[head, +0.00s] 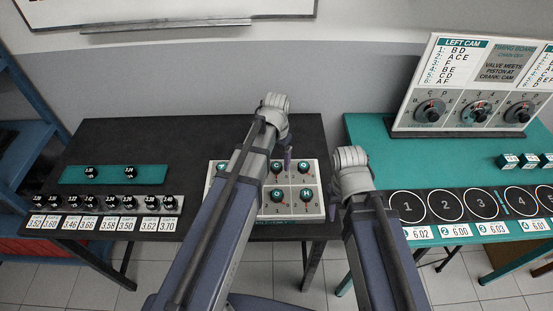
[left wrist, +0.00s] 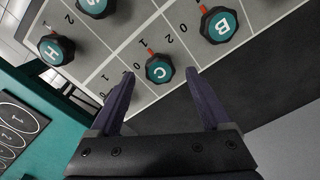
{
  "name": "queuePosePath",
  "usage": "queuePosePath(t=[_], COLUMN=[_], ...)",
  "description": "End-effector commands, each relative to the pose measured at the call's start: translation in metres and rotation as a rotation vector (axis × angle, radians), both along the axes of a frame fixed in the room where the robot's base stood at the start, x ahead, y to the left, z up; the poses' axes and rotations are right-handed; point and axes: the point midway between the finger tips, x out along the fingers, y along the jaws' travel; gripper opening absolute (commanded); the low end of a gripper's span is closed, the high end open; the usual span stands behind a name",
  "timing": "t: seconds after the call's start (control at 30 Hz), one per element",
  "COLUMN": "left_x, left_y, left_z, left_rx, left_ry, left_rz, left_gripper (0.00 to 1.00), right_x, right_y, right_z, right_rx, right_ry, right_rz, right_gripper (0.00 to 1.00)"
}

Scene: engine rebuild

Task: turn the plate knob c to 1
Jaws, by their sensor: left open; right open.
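Plate knob C (left wrist: 159,69) is a dark knob with a teal cap and a red pointer on a light plate (left wrist: 115,62). Knob C also shows in the head view (head: 276,167), close to the left gripper (head: 287,153). My right gripper (head: 335,208) is near the plate's right edge, its fingers barely visible.
Knobs B (left wrist: 219,24) and H (left wrist: 56,49) stand near knob C. A rack of small dark knobs (head: 129,202) lies left on the black table (head: 140,145). The green table (head: 375,150) at right carries numbered circles and a dial board (head: 470,80).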

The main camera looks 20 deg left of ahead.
Motion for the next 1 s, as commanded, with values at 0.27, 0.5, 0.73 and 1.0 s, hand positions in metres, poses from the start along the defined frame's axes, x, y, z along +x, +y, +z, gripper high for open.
queuePosePath(t=[0.27, 0.5, 0.73, 1.0], left_x=[0.000, 0.000, 0.000, -0.053], left_y=[0.000, 0.000, 0.000, -0.046], left_z=[0.044, 0.059, 0.057, 0.039], left_rx=[0.000, 0.000, 0.000, 0.032], left_ry=[0.000, 0.000, 0.000, 0.015], left_rz=[0.000, 0.000, 0.000, -0.019], left_gripper=[0.81, 0.81, 0.81, 0.81], right_x=[0.000, 0.000, 0.000, 0.000], right_y=[0.000, 0.000, 0.000, 0.000], right_z=[0.044, 0.059, 0.057, 0.039], right_rx=[0.000, 0.000, 0.000, 0.000], right_ry=[0.000, 0.000, 0.000, 0.000], right_rz=[0.002, 0.002, 0.002, 0.002], right_gripper=[0.50, 0.50, 0.50, 0.50])
